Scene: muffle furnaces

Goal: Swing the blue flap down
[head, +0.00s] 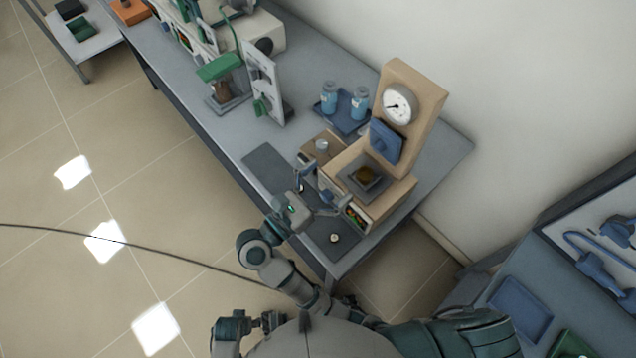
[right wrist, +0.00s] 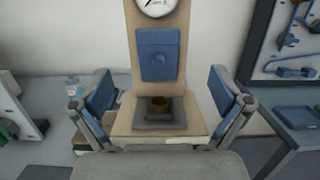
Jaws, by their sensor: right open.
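The blue flap (head: 386,142) sits raised against the upright tan panel of a small furnace (head: 418,95), below a round white dial. In the right wrist view the flap (right wrist: 162,55) faces me, above a grey block holding a brown round piece (right wrist: 160,104). My right gripper (head: 320,194) is open and empty in front of the furnace. Its two blue-padded fingers (right wrist: 162,82) frame the flap from left and right, apart from it. My left gripper (head: 268,322) seems folded close to my body at the bottom; its jaws are too small to read.
A blue tray with two blue jars (head: 344,102) stands behind and left of the furnace. A white upright panel (head: 264,85) and a green-topped device (head: 220,70) stand further left. A dark mat (head: 268,166) lies along the bench front. Another table (head: 590,310) is at right.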

